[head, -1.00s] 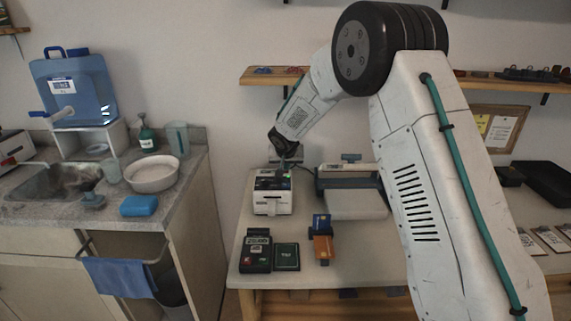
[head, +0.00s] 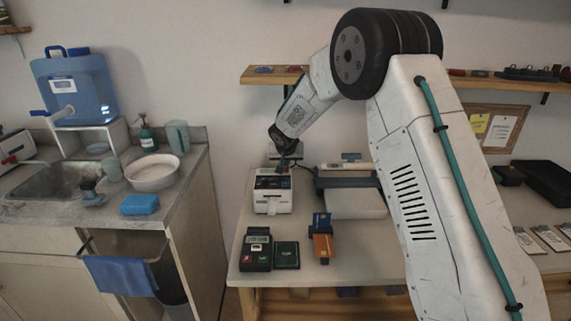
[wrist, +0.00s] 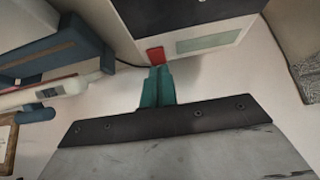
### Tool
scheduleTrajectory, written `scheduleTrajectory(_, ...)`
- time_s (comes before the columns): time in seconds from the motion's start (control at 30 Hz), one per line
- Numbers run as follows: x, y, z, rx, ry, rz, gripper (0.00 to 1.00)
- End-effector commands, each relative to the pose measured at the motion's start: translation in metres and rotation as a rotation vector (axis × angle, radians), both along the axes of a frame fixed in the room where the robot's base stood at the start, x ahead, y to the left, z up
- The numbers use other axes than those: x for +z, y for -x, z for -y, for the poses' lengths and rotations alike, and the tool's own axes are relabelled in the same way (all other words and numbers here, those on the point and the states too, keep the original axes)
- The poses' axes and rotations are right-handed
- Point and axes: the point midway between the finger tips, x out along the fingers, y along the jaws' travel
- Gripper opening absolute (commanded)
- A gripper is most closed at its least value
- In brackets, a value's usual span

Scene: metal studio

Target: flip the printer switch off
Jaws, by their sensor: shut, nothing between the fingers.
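The white and black label printer (head: 272,196) stands on the workbench; its side also shows at the top of the wrist view (wrist: 140,18). A red switch (wrist: 155,55) sits at the printer's edge in the wrist view, beside a pale green panel. My gripper (head: 286,166) is behind the printer's top in the head view. In the wrist view its teal fingers (wrist: 158,74) are shut and empty, with their tips right at the red switch. I cannot tell whether they touch it. The switch is hidden in the head view.
A grey-white machine with a dark blue bar (head: 350,180) stands right of the printer. A card terminal (head: 256,250), a dark green box (head: 287,255) and an orange and blue item (head: 322,240) lie in front. A dark cable (wrist: 125,62) runs near the switch.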

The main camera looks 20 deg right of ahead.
Motion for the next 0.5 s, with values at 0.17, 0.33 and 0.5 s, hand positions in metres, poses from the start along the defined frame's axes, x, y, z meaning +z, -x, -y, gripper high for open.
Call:
scheduleTrajectory(0.17, 0.002, 0.0, 0.0, -0.001, 0.0, 0.001, 0.0)
scheduleTrajectory(0.33, 0.021, 0.002, 0.0, -0.001, -0.001, 0.003, 0.0)
scheduleTrajectory(0.5, 0.052, 0.019, -0.005, -0.001, 0.0, 0.002, 0.0)
